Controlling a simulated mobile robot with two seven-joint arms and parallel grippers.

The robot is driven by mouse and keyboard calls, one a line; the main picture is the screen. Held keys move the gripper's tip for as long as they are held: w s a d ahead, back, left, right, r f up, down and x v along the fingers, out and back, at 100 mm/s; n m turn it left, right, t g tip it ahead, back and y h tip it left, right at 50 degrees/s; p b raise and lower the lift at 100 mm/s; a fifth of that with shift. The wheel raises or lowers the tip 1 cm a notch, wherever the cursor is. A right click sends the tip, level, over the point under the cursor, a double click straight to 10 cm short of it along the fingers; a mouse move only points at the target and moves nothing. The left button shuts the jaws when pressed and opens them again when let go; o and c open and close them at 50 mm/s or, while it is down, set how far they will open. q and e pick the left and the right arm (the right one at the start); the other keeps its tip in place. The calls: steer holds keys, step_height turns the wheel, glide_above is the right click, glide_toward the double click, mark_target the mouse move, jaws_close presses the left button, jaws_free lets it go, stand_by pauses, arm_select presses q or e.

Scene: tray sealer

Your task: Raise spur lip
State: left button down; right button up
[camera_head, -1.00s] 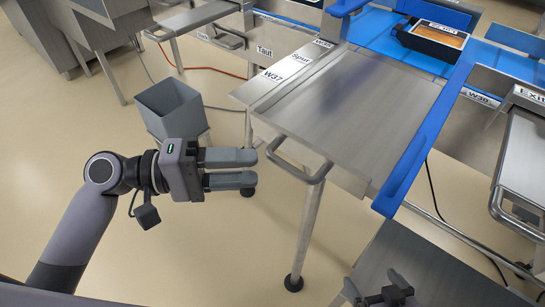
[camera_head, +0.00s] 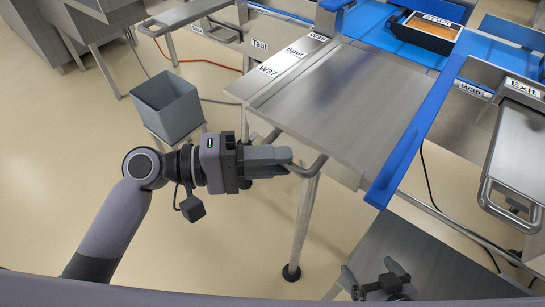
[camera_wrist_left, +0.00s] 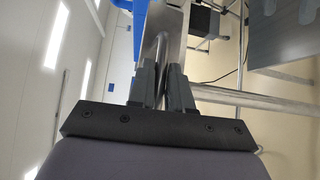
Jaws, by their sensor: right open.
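The Spur lip (camera_head: 345,105) is a flat steel plate at the centre right of the head view, lying about level, with a tubular handle (camera_head: 308,171) along its near left edge. My left gripper (camera_head: 288,155) is at the left part of this handle, its fingers close together. In the left wrist view my left gripper (camera_wrist_left: 165,75) has the handle bar (camera_wrist_left: 161,45) between its fingers, which look shut on it. The fingers hide part of the handle. My right gripper (camera_head: 375,281) is open and empty at the bottom, over a grey surface.
A blue rail (camera_head: 420,135) borders the lip on the right. A black tray with orange contents (camera_head: 427,37) stands on the blue belt behind. A grey bin (camera_head: 167,107) stands to the left. The Exit lip (camera_head: 520,150) with its handle is at the far right.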

arm_select(q)
steer(key=p, duration=0.1)
steer(key=r+p, duration=0.1)
steer(key=p, duration=0.1)
steer(key=shift+w+d+n+y, duration=0.2)
steer(key=shift+w+n+y, duration=0.1)
steer(key=shift+y, duration=0.1)
steer(key=c, duration=1.1)
jaws_free()
